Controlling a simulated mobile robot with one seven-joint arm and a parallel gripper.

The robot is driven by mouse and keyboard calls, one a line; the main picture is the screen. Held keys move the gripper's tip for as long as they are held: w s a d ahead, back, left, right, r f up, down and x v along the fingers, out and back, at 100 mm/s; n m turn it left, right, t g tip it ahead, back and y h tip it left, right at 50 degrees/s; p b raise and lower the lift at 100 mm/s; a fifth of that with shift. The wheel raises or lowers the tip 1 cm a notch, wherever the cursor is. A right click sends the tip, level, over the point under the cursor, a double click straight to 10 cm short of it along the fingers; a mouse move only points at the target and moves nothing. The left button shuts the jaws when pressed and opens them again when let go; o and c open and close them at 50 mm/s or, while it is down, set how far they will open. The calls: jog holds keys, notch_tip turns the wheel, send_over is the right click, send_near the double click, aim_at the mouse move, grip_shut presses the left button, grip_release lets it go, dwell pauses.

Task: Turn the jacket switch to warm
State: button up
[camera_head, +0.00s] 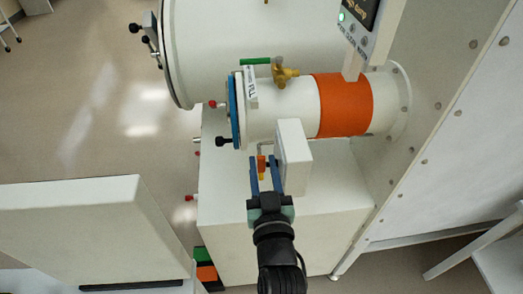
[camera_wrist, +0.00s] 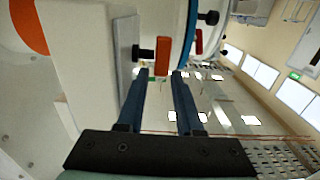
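The jacket switch shows in the wrist view as an orange-red handle (camera_wrist: 163,50) on a short black stem, on a grey plate (camera_wrist: 125,45) of a white box (camera_wrist: 85,50). In the head view the orange handle (camera_head: 261,162) shows small beside the white box (camera_head: 294,150). My gripper (camera_head: 263,168) is open, its two blue fingers pointing at the handle. In the wrist view the fingertips (camera_wrist: 160,74) lie just short of the handle, one to each side; I cannot tell whether they touch it. No position markings are legible.
An orange jacket (camera_head: 343,105) wraps the small white cylinder above the box. A brass valve with a green handle (camera_head: 256,61), a blue ring (camera_head: 234,110) and a black knob (camera_head: 223,140) are nearby. A display panel (camera_head: 362,30) hangs upper right.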

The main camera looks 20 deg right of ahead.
jog(key=shift+x, duration=1.45)
grip_shut()
